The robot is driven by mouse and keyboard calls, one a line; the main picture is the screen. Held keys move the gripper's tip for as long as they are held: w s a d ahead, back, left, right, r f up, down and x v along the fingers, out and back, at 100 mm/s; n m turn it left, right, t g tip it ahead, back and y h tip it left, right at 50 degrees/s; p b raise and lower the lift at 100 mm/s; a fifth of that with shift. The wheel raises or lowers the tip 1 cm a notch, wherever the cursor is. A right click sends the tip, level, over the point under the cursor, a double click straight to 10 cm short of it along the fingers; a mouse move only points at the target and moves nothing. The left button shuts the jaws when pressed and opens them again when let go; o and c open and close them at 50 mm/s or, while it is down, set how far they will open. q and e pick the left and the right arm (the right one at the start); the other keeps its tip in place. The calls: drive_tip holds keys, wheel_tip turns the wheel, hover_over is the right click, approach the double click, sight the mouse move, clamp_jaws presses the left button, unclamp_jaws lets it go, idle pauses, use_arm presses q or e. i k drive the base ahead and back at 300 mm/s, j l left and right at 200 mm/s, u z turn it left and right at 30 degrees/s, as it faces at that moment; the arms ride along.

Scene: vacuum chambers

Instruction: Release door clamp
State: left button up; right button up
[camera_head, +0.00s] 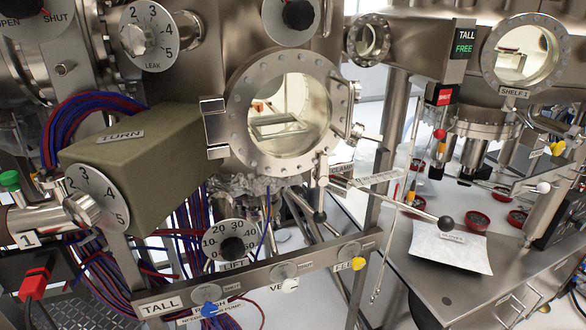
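A round flanged chamber door (241,117) with a glass window stands in the middle, and it looks closed against its port. Its hinge block (213,126) is on the left side. Metal clamp hardware (356,131) sits at the right rim. At the lower right of the door is a label reading CLAMP (343,169). Beside it a thin metal lever (385,200) runs down to the right and ends in a black ball (446,223). Neither of my grippers shows in the head view.
A green-grey box marked TURN (140,150) juts out left of the door. A rail marked TALL (160,306) with valve knobs crosses below. A steel bench (430,290) with a white sheet (450,250) and red rings lies right. A vertical post (385,150) stands behind the lever.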

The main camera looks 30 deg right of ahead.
sight(320, 217)
drive_tip(key=z, duration=1.1)
